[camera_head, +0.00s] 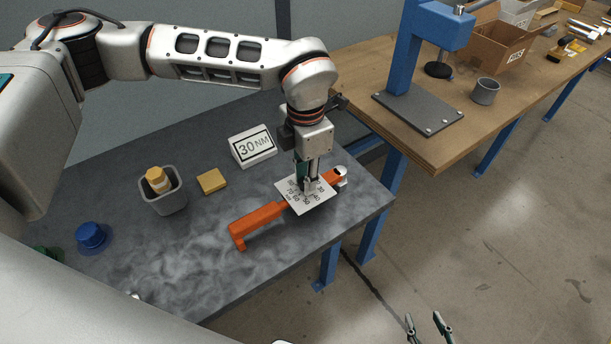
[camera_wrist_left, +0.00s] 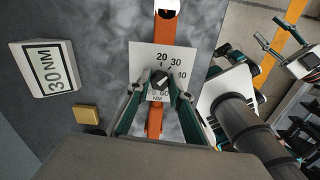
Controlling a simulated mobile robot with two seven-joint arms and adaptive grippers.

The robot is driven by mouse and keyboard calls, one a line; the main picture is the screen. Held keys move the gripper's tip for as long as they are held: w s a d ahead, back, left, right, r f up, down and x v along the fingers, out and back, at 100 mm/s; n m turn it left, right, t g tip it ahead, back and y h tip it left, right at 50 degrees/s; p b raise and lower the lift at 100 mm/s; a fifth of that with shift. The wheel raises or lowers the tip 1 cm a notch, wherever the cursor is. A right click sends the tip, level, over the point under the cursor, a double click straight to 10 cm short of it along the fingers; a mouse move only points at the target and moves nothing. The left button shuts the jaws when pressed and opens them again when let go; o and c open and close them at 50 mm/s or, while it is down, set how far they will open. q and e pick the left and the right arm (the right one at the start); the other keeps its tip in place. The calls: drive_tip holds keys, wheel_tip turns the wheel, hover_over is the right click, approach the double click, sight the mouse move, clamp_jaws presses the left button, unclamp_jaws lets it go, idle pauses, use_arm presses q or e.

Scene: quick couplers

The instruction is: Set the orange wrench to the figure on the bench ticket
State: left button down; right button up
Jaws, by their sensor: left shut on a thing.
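The orange wrench (camera_head: 258,219) lies on the grey bench top. A white dial plate (camera_head: 318,204) with numbers sits across it. In the left wrist view the dial (camera_wrist_left: 143,60) shows 20, 30 and 40 around a dark knob (camera_wrist_left: 159,80). A light line on the knob seems to slant to the upper right, near 30; its exact reading is unclear. My left gripper (camera_head: 309,186) is shut on the knob from above, its fingers either side in the wrist view (camera_wrist_left: 160,91). The bench ticket (camera_head: 254,147) reads 30 NM. My right gripper (camera_head: 427,318) is open and empty over the floor.
A grey cup (camera_head: 163,196) with an orange-yellow item in it and a yellow block (camera_head: 211,182) stand left of the wrench. A blue cap (camera_head: 91,236) is further left. The wooden bench (camera_head: 440,150) with a blue press stands behind right. The front of the grey bench is clear.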

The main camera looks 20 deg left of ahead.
use_arm(q)
drive_tip(key=c, duration=1.8)
unclamp_jaws()
drive_tip(key=shift+r, duration=0.1)
wheel_tip(320, 180, up, 12)
drive_tip(key=shift+f, duration=0.1)
